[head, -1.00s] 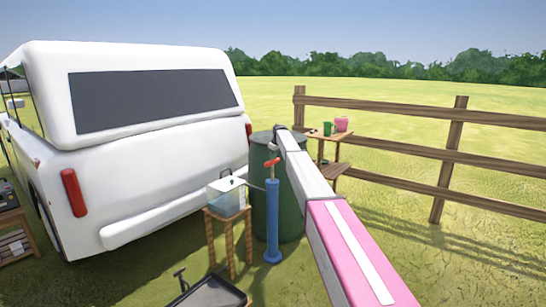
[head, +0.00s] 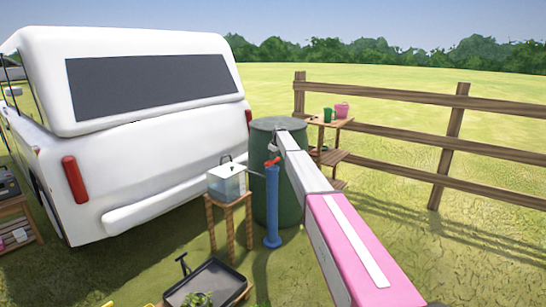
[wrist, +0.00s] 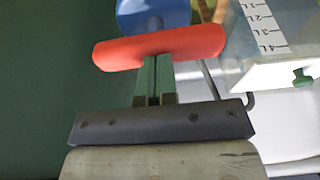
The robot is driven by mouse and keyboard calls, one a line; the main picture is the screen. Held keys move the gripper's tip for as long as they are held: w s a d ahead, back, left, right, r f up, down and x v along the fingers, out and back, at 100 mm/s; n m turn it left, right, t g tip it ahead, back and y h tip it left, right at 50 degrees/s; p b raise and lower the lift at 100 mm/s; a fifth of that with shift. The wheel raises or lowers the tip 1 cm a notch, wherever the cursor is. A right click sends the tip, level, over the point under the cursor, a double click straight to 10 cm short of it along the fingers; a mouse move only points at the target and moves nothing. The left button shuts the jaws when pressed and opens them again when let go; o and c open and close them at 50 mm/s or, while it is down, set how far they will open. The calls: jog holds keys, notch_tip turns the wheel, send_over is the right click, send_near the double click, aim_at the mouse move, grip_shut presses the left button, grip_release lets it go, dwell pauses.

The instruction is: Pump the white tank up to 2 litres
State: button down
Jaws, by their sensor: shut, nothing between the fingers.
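The white tank (head: 227,181) stands on a small wooden stand, with pale bluish water in it. Its scale (wrist: 263,25), marked 1 to 4 L, shows in the wrist view; I cannot read the water level against it. The blue pump (head: 272,207) stands upright to the tank's right. Its red crossbar handle (head: 272,162) is low, close to the top of the cylinder. My gripper (head: 273,150) is right above the handle. In the wrist view my gripper (wrist: 155,62) is shut and empty, its tips against or very near the red handle (wrist: 160,46).
A dark green barrel (head: 290,205) stands directly behind the pump. The white camper (head: 130,150) is behind the tank. A black tray (head: 205,283) is in front. A wooden shelf (head: 330,123) with pots and a fence (head: 420,142) are at the right.

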jog(key=shift+r, duration=0.3)
jog(key=v, duration=1.3)
jog(key=shift+w+a+r, duration=0.3)
jog(key=shift+w+a, duration=0.05)
jog(key=shift+w, duration=0.05)
dwell(0.4)
notch_tip(320, 180, up, 9)
jog(key=shift+r, duration=0.25)
